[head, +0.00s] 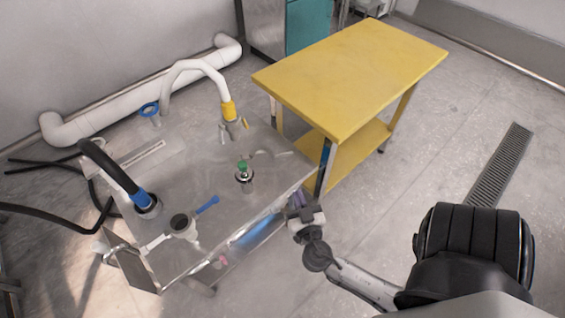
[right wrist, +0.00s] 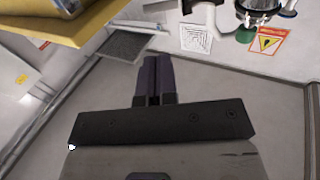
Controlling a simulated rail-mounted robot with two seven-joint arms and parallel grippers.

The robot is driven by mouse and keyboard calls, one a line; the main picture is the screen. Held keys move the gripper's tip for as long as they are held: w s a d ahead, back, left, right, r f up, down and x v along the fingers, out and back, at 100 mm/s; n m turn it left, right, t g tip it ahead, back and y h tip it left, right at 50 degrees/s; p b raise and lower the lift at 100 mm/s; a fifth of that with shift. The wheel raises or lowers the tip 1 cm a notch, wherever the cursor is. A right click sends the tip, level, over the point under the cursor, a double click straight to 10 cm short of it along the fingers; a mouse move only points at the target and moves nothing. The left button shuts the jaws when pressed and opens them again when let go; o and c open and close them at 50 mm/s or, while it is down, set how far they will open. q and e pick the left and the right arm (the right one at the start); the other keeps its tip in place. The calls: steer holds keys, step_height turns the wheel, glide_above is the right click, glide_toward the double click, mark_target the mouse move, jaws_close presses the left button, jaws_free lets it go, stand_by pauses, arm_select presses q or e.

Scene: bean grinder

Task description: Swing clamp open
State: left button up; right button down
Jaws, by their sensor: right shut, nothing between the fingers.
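The metal grinder housing (head: 200,170) carries several fittings. A metal fitting with a green knob (head: 243,166) stands upright on its top; the green knob also shows at the upper right of the right wrist view (right wrist: 245,34). A fitting with a blue handle (head: 207,204) lies nearer its front. A yellow collar with small side wings (head: 230,112) joins the white hose. I cannot tell for certain which part is the clamp. My right gripper (head: 297,200) is just off the housing's right edge. Its dark fingers (right wrist: 153,68) are shut and empty. My left gripper is not in view.
A yellow table (head: 352,75) stands behind and right of the housing, close to its corner. A white hose (head: 195,67) and a black hose (head: 108,168) rise from the housing. Floor is clear on the right, around a drain grate (head: 500,165).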

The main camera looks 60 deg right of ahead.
mark_target(271, 153)
steer(key=x, duration=1)
steer(key=shift+d+f, duration=0.1)
steer(key=shift+d, duration=0.4)
steer(key=shift+x, duration=0.95)
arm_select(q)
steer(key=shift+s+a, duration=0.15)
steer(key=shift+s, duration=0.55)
arm_select(e)
steer(key=shift+w+a, duration=0.1)
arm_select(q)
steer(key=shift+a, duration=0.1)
